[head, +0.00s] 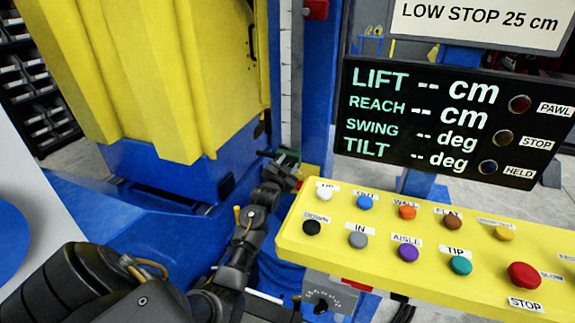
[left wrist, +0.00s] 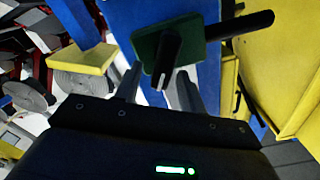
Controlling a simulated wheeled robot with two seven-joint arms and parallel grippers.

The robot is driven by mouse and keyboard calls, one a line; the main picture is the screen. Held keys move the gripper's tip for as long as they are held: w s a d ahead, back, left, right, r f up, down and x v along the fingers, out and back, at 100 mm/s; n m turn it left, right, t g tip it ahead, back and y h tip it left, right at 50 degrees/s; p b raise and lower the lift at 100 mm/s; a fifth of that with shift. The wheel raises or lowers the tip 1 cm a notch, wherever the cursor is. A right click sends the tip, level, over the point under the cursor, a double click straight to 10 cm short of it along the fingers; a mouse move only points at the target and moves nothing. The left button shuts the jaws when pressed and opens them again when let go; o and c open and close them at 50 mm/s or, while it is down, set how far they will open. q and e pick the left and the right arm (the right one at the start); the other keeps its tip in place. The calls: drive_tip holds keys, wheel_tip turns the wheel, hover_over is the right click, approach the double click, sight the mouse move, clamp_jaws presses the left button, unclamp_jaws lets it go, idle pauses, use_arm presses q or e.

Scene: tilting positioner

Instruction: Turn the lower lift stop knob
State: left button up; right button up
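A green block (left wrist: 190,42) with black parts, apparently the lower lift stop with its knob, sits against a blue column in the left wrist view. One black bar (left wrist: 250,25) sticks out to the right, and a shorter black stub (left wrist: 168,55) points towards the camera. My left gripper (left wrist: 158,82) is open below the block, its fingers apart on either side of the stub. I cannot tell whether they touch it. In the head view the left gripper (head: 284,172) is at the column's foot, mostly hiding the green block (head: 289,156). My right gripper is out of view.
A yellow button panel (head: 430,228) stands just right of my left gripper. A black display (head: 445,122) with blank readings is behind it, under a sign (head: 480,20) reading "LOW STOP 25 cm". A large yellow body (head: 165,70) hangs to the left, above a blue base (head: 170,175).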

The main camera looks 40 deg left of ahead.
use_arm(q)
clamp_jaws()
